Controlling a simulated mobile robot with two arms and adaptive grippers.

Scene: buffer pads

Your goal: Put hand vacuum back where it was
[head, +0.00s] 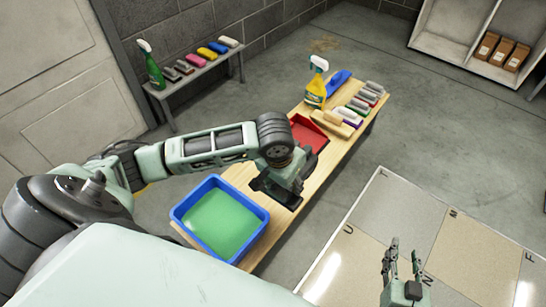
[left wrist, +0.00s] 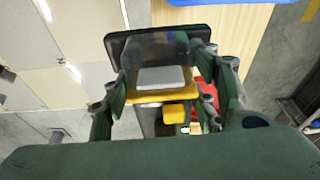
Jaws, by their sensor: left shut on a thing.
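The hand vacuum (left wrist: 162,78) fills the middle of the left wrist view. It has a clear dust cup, a yellow band, a yellow button and a dark nozzle end. My left gripper (left wrist: 160,98) is shut on it, with a green finger on each side. In the head view my left gripper (head: 287,178) is over the wooden bench (head: 237,176), and the dark part of the vacuum (head: 274,193) shows below it. Most of the vacuum is hidden there, and I cannot tell whether it touches the bench. My right gripper (head: 404,262) is open and empty at the lower right.
A blue tub (head: 182,214) with a green bottom is at the bench's near end. Beyond the vacuum are a red tray (head: 309,134), a yellow spray bottle (head: 316,88), a blue dustpan (head: 339,82) and several brushes or pads. A lettered tiled surface (head: 385,215) lies right of the bench.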

